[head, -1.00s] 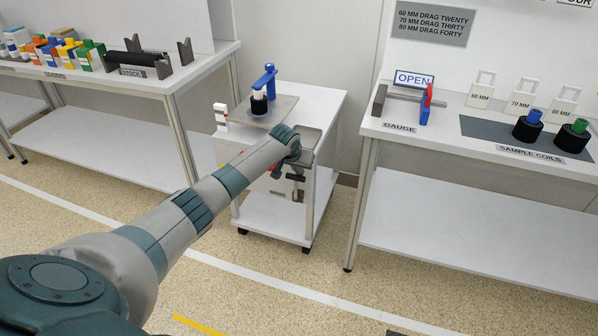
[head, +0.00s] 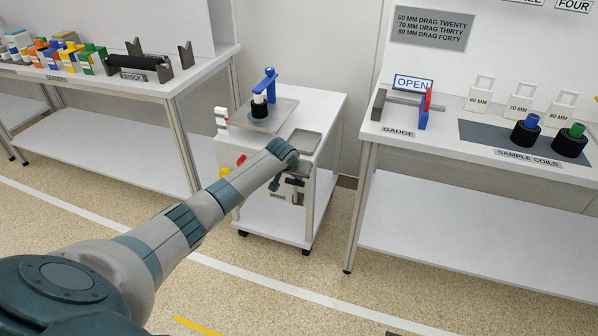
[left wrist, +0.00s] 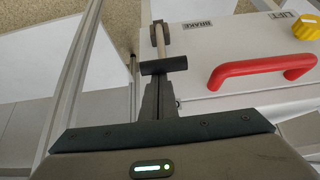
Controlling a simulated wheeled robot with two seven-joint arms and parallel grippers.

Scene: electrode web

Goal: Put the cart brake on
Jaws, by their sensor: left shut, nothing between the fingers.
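The white cart (head: 318,105) stands between two benches. In the left wrist view its brake lever (left wrist: 163,44) is a pale rod with a black crossbar handle (left wrist: 164,65), beside the BRAKE label (left wrist: 193,30). The rod runs from a grey pivot up to the crossbar. My left gripper (left wrist: 157,84) is shut and empty, its fingertips at the crossbar; I cannot tell whether they touch. In the head view my left gripper (head: 296,186) is small and dark at the cart's front, and my forearm hides part of that panel. My right gripper is not in view.
A red handle (left wrist: 262,68) and a yellow LIFT knob (left wrist: 306,26) are on the cart panel near the lever. A blue-topped fixture (head: 268,84) stands on the cart. The gauge bench (head: 450,150) is to the right, the stock bench (head: 190,75) to the left.

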